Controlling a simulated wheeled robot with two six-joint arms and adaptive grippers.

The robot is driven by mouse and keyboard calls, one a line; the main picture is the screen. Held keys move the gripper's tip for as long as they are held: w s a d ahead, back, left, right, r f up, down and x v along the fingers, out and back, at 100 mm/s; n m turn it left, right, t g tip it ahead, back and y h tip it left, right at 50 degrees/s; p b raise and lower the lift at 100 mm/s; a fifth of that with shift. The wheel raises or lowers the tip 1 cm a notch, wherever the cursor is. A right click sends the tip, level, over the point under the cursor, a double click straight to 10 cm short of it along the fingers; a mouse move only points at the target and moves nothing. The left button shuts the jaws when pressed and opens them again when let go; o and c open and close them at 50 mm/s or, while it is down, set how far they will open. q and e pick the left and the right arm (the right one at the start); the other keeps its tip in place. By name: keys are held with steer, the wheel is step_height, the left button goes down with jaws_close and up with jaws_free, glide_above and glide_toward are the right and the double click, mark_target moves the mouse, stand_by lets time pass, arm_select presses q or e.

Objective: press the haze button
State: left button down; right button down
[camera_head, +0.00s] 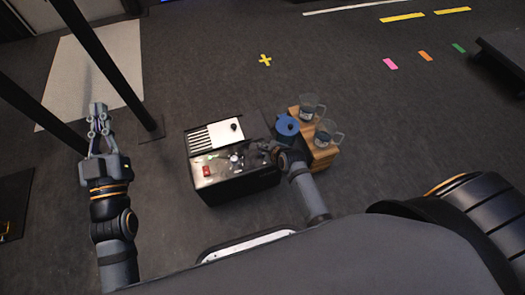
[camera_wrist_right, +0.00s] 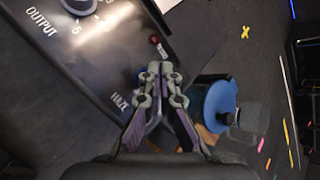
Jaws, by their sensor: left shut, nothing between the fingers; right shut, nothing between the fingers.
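The black machine (camera_head: 240,184) stands on the floor with a control panel on top. In the right wrist view the panel (camera_wrist_right: 100,65) shows the lettering HAZE (camera_wrist_right: 119,100) just left of my right gripper (camera_wrist_right: 161,70). That gripper is shut and empty over the panel's right edge; it also shows in the head view (camera_head: 266,147). No button shows beside the HAZE lettering; the fingers may hide it. A small red button or light (camera_wrist_right: 154,39) sits beyond the fingertips. My left gripper (camera_head: 98,110) is shut and empty, far to the left.
The panel has a round OUTPUT dial (camera_wrist_right: 80,4) and a red switch (camera_head: 207,171). A blue lidded pot (camera_head: 286,126) stands right of the machine, by a wooden crate (camera_head: 322,157) bearing clear mugs (camera_head: 311,106). Black posts (camera_head: 105,65) rise near my left arm.

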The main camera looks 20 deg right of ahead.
steer(key=shift+f, duration=0.1)
stand_by(0.5)
steer(key=shift+f, duration=0.3)
steer(key=shift+f, duration=0.55)
stand_by(0.5)
steer(key=shift+r, duration=0.1)
steer(key=shift+r+p, duration=0.8)
steer(key=shift+p, duration=0.6)
step_height(320, 180, up, 5)
steer(key=p, duration=0.6)
steer(key=shift+r, duration=0.15)
